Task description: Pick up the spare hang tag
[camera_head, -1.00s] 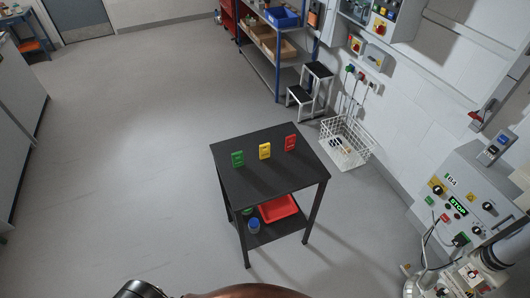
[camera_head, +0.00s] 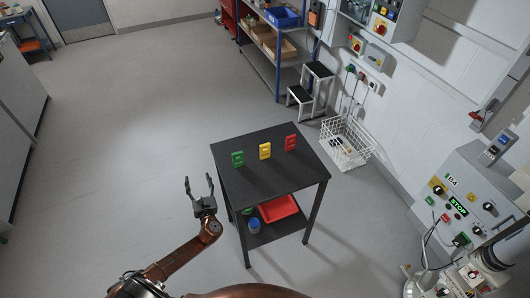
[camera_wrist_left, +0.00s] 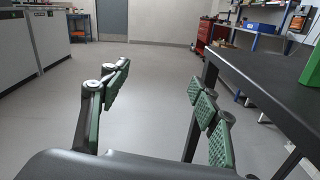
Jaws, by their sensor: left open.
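Three upright tags stand in a row on a small black table (camera_head: 262,188): a green tag (camera_head: 238,158), a yellow tag (camera_head: 265,151) and a red tag (camera_head: 291,143). I cannot tell which is the spare hang tag. My left gripper (camera_head: 198,180) is open and empty, just left of the table's left edge, apart from the tags. In the left wrist view, my open fingers (camera_wrist_left: 158,82) have only floor between them. The green tag (camera_wrist_left: 312,68) shows partly at that view's right edge. My right gripper is not in view.
The table's lower shelf holds a red tray (camera_head: 279,208) and a blue-topped container (camera_head: 254,226). A white wire basket (camera_head: 347,145) and a step stool (camera_head: 312,88) stand behind. A control panel (camera_head: 460,205) is at right. Floor left of the table is clear.

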